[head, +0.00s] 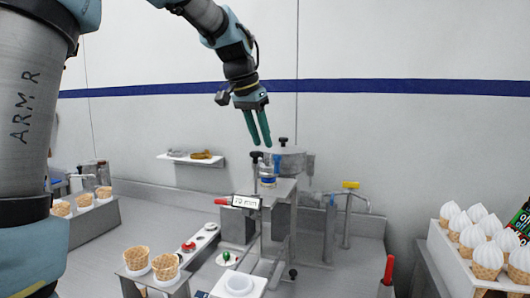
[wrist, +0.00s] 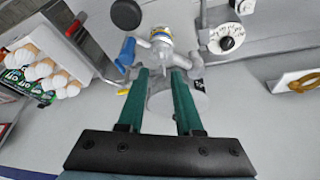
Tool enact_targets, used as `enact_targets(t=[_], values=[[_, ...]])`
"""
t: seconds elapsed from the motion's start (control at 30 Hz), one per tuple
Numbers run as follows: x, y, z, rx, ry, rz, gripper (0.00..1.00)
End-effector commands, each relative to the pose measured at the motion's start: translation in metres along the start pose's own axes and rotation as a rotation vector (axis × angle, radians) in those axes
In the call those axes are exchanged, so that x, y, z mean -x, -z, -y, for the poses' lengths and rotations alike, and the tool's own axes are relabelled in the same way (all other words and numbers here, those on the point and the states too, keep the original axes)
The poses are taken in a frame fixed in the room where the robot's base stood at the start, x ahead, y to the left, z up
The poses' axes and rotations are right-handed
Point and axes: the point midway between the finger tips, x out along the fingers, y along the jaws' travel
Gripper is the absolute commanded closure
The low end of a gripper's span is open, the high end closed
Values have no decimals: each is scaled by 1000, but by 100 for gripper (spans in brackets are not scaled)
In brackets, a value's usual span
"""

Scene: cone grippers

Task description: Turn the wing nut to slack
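My gripper (head: 262,143) has two dark green fingers pointing down, held above the metal machine (head: 283,188) in the head view. In the wrist view the fingers of my gripper (wrist: 160,72) are apart with nothing clearly held between them. The band also shows in the head view (head: 268,181), below the fingers. I cannot make out for sure which part is the wing nut; it may be the grey lobed piece around that band. Contact with the fingertips cannot be told.
A rack of filled cones (head: 475,238) is at right; empty cones (head: 136,257) stand at front left. A wall shelf (head: 190,158) holds small items.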

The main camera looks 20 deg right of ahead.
Motion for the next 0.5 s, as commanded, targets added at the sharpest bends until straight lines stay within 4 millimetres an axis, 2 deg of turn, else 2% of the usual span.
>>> enact_targets(t=[0.1, 0.3, 0.5], values=[[-20, 0, 0, 0, -2, 4, 66], [-46, 0, 0, 1, -1, 3, 66], [-54, 0, 0, 1, 1, 0, 66]])
